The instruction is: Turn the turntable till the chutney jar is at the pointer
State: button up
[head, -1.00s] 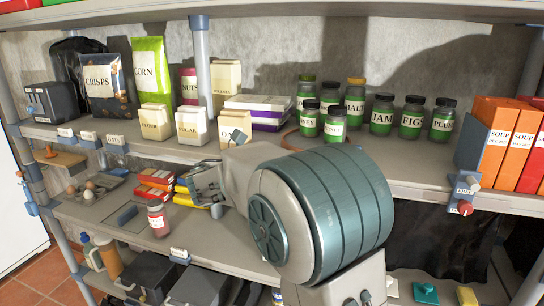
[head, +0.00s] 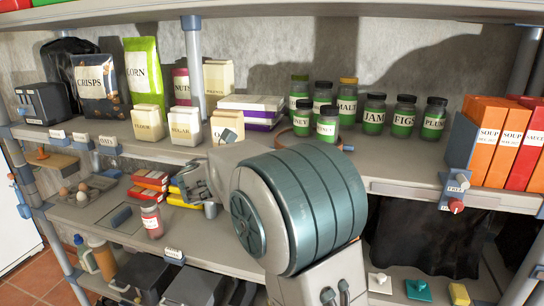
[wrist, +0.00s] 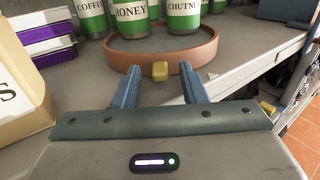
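The turntable (wrist: 118,52) is a round brown tray on the shelf; its rim also shows behind my arm in the head view (head: 287,138). The chutney jar (wrist: 185,14), green with a white label, stands on its right part in the wrist view and at its front in the head view (head: 327,126). The honey jar (wrist: 131,14) and coffee jar (wrist: 91,12) stand to its left. A yellow knob (wrist: 160,71) sits at the near rim. My gripper (wrist: 159,76) is open, its blue fingers either side of the knob, with gaps showing.
An oats box (wrist: 18,95) stands close left of my gripper. Purple and white boxes (wrist: 62,40) lie behind it. Jam (head: 374,115), figs (head: 404,117) and plum (head: 434,119) jars stand right of the turntable. The shelf's front edge is close on the right.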

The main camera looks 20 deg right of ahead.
jog(key=shift+a, duration=0.1)
jog(key=b+v, duration=0.3)
jog(key=v, duration=1)
jog(key=shift+a+b, duration=0.35)
jog(key=shift+s, duration=0.1)
